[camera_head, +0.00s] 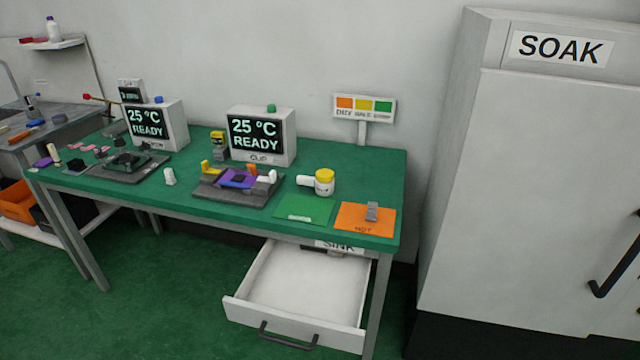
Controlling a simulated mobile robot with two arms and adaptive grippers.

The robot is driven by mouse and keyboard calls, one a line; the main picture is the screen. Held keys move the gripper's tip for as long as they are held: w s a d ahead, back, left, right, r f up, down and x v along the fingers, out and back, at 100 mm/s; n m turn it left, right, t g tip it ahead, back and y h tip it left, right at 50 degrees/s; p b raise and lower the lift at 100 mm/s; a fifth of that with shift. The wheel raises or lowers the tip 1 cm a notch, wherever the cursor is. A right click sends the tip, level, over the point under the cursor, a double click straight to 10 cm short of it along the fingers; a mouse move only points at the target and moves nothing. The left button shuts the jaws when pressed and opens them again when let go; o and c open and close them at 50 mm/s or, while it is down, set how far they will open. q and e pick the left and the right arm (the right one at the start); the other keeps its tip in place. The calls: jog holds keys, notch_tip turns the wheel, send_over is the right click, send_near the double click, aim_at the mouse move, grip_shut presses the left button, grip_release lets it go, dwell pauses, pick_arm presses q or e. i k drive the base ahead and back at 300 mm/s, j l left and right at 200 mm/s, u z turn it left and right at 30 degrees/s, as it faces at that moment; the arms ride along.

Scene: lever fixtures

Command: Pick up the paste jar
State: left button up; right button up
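A small round jar with a yellow lid and a yellow band near its base (324,182) stands upright on the green table, right of the middle, and looks like the paste jar. A white cylindrical piece (305,181) lies against or just beside its left side; I cannot tell if they touch. Neither of my grippers is in view.
The green table (370,165) carries a green mat (304,208), an orange mat (352,218) with a grey block, a dark fixture (215,190) and two display boxes (283,150). An open white drawer (300,285) juts out below. A tall SOAK cabinet (530,190) stands right.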

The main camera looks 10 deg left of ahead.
aim_at(322, 189)
jog(key=i+j, duration=0.1)
jog(key=j, duration=0.3)
jog(key=i+j, duration=0.1)
jog(key=j, duration=0.35)
jog(key=i+j, duration=0.15)
jog(key=j, duration=0.25)
jog(key=z, duration=0.05)
